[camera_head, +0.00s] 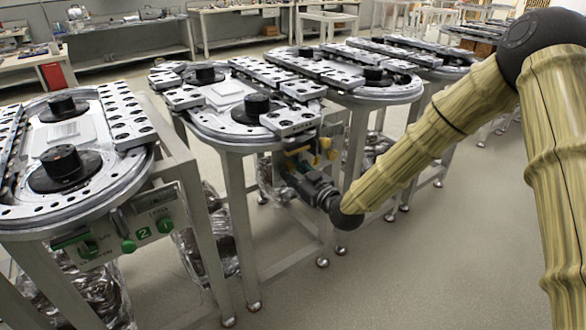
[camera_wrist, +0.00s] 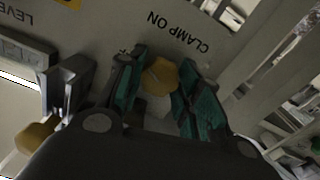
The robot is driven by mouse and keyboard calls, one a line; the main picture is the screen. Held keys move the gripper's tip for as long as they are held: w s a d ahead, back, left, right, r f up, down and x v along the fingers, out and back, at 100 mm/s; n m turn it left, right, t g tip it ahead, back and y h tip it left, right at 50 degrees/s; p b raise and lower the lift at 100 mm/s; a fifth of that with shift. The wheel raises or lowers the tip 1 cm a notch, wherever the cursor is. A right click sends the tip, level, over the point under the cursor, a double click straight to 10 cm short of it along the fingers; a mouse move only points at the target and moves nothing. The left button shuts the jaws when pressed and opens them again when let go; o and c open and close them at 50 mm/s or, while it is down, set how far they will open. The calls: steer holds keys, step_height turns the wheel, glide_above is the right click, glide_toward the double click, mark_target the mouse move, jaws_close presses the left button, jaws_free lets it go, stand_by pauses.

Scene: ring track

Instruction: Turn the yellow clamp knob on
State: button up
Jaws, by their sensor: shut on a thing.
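The yellow clamp knob (camera_wrist: 160,76) shows in the wrist view next to the "CLAMP ON" lettering on a grey panel (camera_wrist: 120,25). My gripper (camera_wrist: 160,92) has one teal-padded finger on each side of the knob and is shut on it. The knob's lower part is hidden between the fingers. In the head view my gripper (camera_head: 290,172) reaches the panel under the middle ring track (camera_head: 225,137). Small yellow parts show there, but I cannot tell which one is the held knob.
A second yellow knob (camera_wrist: 37,136) sits left of my gripper in the wrist view, beside a metal bracket. A nearer ring track (camera_head: 45,225) with a green-knobbed panel (camera_head: 140,222) stands at left. Table legs flank my gripper. Open floor (camera_head: 400,270) lies at lower right.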

steer(key=m+p, duration=0.1)
steer(key=m, duration=1.1)
steer(key=shift+m, duration=0.4)
stand_by(0.3)
steer(key=o, duration=1)
steer(key=v, duration=1.2)
